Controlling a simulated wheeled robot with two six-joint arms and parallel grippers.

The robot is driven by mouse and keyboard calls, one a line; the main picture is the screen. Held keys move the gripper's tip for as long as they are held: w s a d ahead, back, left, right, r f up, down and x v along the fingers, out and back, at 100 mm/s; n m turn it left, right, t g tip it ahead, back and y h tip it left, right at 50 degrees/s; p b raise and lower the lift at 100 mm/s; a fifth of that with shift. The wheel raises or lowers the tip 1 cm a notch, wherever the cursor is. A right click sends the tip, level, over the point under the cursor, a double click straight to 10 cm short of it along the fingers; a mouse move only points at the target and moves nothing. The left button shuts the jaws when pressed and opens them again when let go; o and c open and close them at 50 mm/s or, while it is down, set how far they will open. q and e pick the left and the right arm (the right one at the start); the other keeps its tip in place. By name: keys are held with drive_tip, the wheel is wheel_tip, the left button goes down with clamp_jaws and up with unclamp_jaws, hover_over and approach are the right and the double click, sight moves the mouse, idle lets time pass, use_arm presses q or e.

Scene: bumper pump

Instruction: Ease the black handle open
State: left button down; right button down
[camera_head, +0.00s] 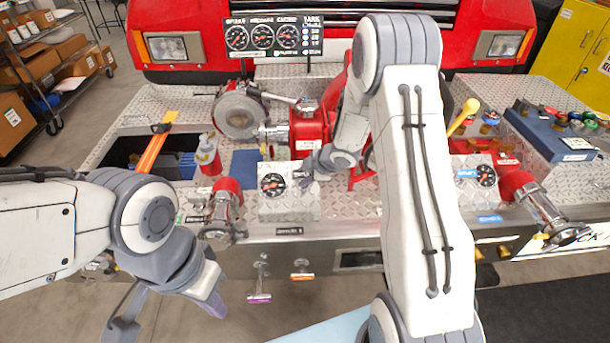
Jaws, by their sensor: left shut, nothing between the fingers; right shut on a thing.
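My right gripper (306,177) is at the pump panel, just right of a round gauge on a silver plate (289,207). It is shut on a small dark part there, which appears to be the black handle (301,174). The handle is mostly hidden by the fingers, so I cannot tell how far it is turned. My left gripper (212,298) hangs low at the left, in front of the bumper's front edge. It is shut and empty, apart from the panel.
A red valve body (307,131) stands behind my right gripper. Capped silver outlets (224,212) stick out at left and right (541,207). A purple-tipped pull handle (260,297) and an orange one (302,275) hang below the front edge. A blue tray (552,135) sits far right.

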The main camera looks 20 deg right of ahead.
drive_tip(key=shift+c, duration=2.4)
unclamp_jaws()
drive_tip(key=p+v, duration=0.2)
drive_tip(key=v, duration=0.8)
drive_tip(key=shift+s+r, duration=0.15)
drive_tip(key=shift+r, duration=0.1)
